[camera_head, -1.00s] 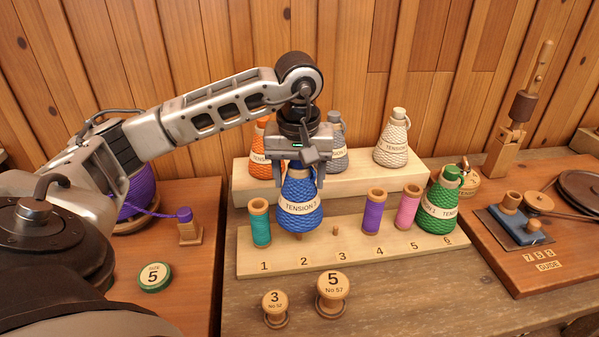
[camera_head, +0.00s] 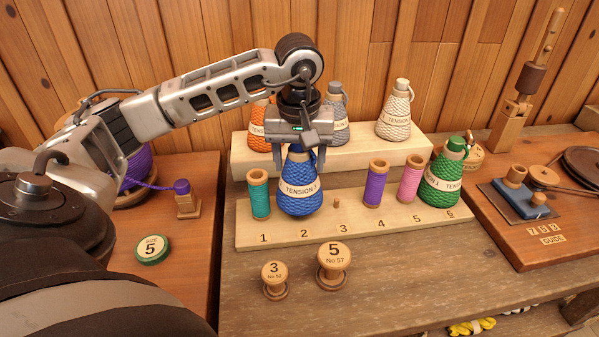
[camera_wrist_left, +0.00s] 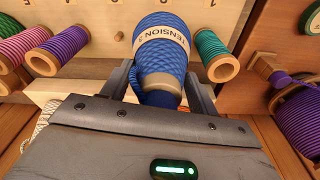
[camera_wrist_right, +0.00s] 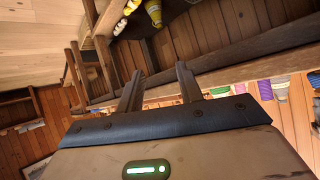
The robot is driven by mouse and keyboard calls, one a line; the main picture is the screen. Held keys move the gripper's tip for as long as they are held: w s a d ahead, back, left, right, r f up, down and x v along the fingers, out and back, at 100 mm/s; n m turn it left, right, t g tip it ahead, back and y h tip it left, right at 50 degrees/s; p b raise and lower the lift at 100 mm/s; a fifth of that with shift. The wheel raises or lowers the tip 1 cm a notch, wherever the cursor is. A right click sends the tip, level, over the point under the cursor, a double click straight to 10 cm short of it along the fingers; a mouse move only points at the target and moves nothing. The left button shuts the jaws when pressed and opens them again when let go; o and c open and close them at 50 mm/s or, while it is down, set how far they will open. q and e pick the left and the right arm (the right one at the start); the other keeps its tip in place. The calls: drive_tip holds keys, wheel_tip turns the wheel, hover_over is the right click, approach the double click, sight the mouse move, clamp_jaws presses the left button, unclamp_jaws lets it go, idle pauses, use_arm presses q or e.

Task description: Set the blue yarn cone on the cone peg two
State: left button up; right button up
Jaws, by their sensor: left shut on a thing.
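The blue yarn cone (camera_head: 298,188), with a cream "TENSION" band, stands over position 2 of the light wooden peg board (camera_head: 350,230). It leans slightly, and its base looks on or just above the board; I cannot tell which. Peg two is hidden by the cone. My left gripper (camera_head: 298,155) comes from above and is shut on the cone's narrow top. In the left wrist view the cone (camera_wrist_left: 162,50) lies between the two fingers. My right gripper (camera_wrist_right: 160,82) shows only in its own wrist view, open and empty.
A teal spool (camera_head: 259,194) stands close left of the cone; bare peg 3 (camera_head: 337,203) is right of it. Purple (camera_head: 376,184) and pink (camera_head: 410,178) spools and a green cone (camera_head: 445,172) fill positions 4 to 6. A raised shelf (camera_head: 370,155) with several cones stands behind.

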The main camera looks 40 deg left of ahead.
use_arm(q)
drive_tip(key=shift+f+b, duration=0.55)
drive_tip(key=shift+f, duration=0.4)
use_arm(e)
drive_tip(key=shift+a+f, duration=0.1)
drive_tip(key=shift+f, duration=0.05)
use_arm(q)
drive_tip(key=shift+b, duration=0.3)
use_arm(e)
drive_tip(key=shift+f, duration=0.2)
use_arm(q)
drive_tip(key=shift+f+b, duration=0.45)
drive_tip(key=shift+f, duration=0.1)
use_arm(e)
drive_tip(key=shift+f, duration=0.5)
use_arm(q)
drive_tip(key=o, duration=1.4)
